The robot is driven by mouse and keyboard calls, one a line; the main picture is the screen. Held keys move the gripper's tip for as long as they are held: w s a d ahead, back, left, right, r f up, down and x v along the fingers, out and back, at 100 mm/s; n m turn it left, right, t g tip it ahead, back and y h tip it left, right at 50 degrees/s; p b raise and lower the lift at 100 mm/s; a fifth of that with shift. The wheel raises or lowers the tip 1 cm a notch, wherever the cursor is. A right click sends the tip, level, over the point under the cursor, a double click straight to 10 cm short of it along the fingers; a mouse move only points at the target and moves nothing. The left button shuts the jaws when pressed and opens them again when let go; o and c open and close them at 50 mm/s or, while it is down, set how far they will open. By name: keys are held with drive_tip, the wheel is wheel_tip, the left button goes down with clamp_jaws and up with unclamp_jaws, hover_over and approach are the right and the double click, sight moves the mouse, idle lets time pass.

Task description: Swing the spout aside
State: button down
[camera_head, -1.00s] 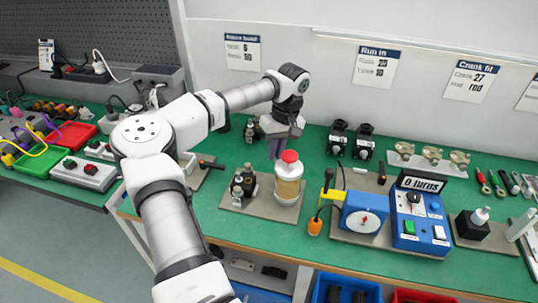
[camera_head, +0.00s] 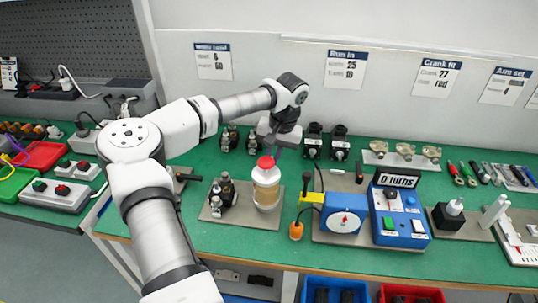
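No part is clearly recognisable as a spout at this size. A jar with a red cap (camera_head: 266,186) stands upright on a grey plate (camera_head: 240,217). A yellow arm (camera_head: 311,197) with a black upright handle sticks out to the left of a blue box with a white dial (camera_head: 343,219). An orange bulb-shaped piece (camera_head: 296,230) hangs below that arm. My gripper (camera_head: 277,148) points down behind the jar, seen above and slightly right of its red cap. Its fingers are small and dark, and I cannot tell whether they are open or whether they touch anything.
Dark small fittings (camera_head: 222,196) stand left of the jar. A blue control box (camera_head: 400,215) with a "0 turns" display is to the right. Black units (camera_head: 326,142) stand behind, near the wall. Green bench top (camera_head: 270,241) is clear along the front.

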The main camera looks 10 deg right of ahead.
drive_tip(key=shift+d+r, duration=0.1)
drive_tip(key=shift+d, duration=0.05)
idle(0.3)
drive_tip(key=c, duration=1.5)
unclamp_jaws()
wheel_tip(320, 180, up, 14)
drive_tip(key=s+d+b, duration=0.1)
drive_tip(key=d+b, duration=0.1)
drive_tip(key=shift+d+f, duration=0.25)
